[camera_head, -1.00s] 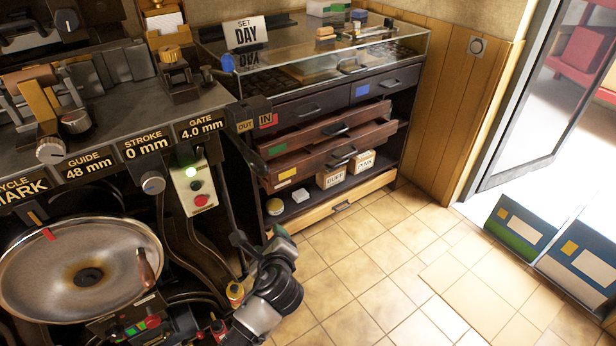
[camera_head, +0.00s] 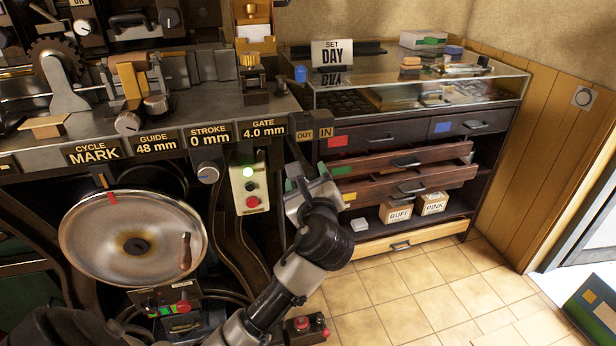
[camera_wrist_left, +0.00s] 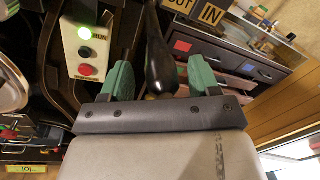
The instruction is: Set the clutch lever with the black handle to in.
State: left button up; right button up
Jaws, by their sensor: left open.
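The clutch lever's black handle (camera_wrist_left: 161,62) hangs between the two green fingertips of my left gripper (camera_wrist_left: 160,80) in the left wrist view. The jaws are open, with a gap visible on both sides of the handle. In the head view my left gripper (camera_head: 306,178) is raised to the lever, just below the OUT plate (camera_head: 304,134) and the IN plate (camera_head: 326,132). The lever (camera_head: 294,152) shows there as a dark bar under the OUT side, its lower part hidden by the gripper. My right gripper is not in view.
A control box (camera_head: 249,186) with a lit green lamp and red button is close left of the gripper. A drawer cabinet (camera_head: 380,134) with pulled-out drawers (camera_head: 420,186) stands close right. A red-button box (camera_head: 304,328) is low beside my arm.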

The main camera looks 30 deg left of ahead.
pick_arm(q)
jog(key=shift+x, duration=0.8)
grip_shut()
